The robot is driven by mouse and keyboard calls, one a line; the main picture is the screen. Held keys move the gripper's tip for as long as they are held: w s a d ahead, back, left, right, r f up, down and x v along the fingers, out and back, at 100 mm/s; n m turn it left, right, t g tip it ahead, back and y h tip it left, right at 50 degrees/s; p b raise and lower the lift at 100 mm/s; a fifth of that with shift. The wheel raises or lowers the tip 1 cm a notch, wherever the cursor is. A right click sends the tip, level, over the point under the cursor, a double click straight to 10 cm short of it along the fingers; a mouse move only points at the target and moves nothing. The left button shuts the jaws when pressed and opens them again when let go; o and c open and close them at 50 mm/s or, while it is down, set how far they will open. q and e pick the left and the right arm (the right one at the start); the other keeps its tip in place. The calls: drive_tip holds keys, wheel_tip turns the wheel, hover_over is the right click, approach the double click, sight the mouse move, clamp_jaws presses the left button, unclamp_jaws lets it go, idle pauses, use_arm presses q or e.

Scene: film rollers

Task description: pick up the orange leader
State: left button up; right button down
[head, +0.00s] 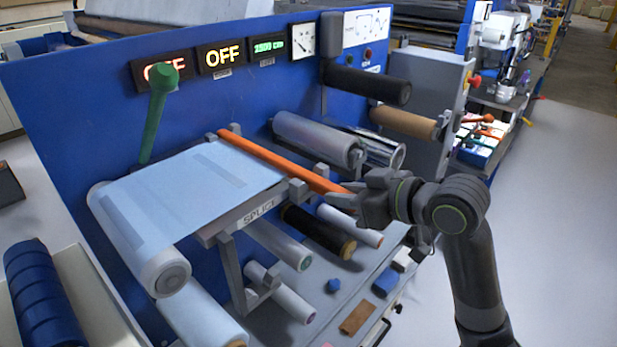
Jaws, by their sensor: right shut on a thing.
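The orange leader (272,158) is a long thin orange bar. It lies slantwise along the right edge of the splice table (253,208), in grey holders at its far and near ends. My right gripper (350,196) comes in from the right and is shut on the near end of the orange leader. Its fingers hide that end. I cannot tell whether the leader is lifted clear of its holders. My left gripper is not in view.
Pale blue film (180,185) covers the splice table and runs to a roll at the left. A green lever (158,110) stands behind it. Grey, black and tan rollers stick out at the right. Blue rolls (40,290) lie in a tray at lower left. The right floor is clear.

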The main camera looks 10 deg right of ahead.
drive_tip(key=shift+r, duration=0.75)
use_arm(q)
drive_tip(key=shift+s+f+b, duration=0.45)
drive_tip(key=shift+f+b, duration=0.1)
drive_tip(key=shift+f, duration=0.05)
use_arm(e)
wheel_tip(320, 180, up, 8)
drive_tip(key=shift+r, duration=0.25)
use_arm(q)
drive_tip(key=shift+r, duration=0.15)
use_arm(e)
drive_tip(key=shift+r, duration=0.1)
